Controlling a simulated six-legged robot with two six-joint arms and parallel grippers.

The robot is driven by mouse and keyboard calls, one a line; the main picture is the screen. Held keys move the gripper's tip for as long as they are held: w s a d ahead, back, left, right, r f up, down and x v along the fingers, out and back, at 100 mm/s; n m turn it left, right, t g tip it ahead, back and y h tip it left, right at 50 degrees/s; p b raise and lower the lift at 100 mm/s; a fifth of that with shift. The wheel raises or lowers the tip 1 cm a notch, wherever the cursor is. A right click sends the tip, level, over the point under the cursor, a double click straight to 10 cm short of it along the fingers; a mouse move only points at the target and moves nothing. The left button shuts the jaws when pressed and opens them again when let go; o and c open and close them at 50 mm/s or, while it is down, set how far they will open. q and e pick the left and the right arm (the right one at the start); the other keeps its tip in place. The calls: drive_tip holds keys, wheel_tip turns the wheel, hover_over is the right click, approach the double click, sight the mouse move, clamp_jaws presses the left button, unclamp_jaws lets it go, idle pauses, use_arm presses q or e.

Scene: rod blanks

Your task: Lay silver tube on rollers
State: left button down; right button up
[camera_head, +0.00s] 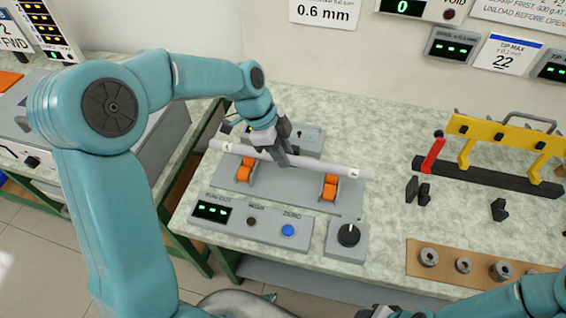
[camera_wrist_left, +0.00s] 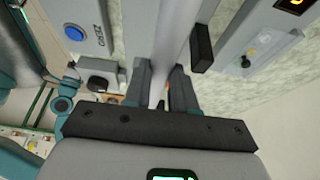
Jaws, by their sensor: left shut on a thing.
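The silver tube (camera_head: 315,166) lies lengthwise over the roller stand, above or on its two orange rollers (camera_head: 329,187); I cannot tell whether it touches them. My left gripper (camera_head: 284,160) is shut on the tube near its middle, from above and behind. In the left wrist view the tube (camera_wrist_left: 176,40) runs between the dark fingers (camera_wrist_left: 160,88). The other orange roller (camera_head: 246,174) shows under the tube's left part. My right gripper is not clearly in view; only part of my right arm shows at the bottom right.
A grey control panel (camera_head: 262,222) with a blue ZERO button is in front of the rollers, with a knob box (camera_head: 347,241) beside it. A yellow clamp rack (camera_head: 505,138) stands right. A brown board (camera_head: 450,264) holds several metal rings.

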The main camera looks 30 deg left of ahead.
use_arm(q)
drive_tip(key=shift+f, duration=2.2)
drive_tip(key=shift+f, duration=0.15)
drive_tip(key=c, duration=0.9)
unclamp_jaws()
drive_tip(key=shift+r, duration=0.35)
drive_tip(key=v, duration=1.1)
drive_tip(key=shift+a+r, duration=0.2)
drive_tip(key=shift+r, duration=0.15)
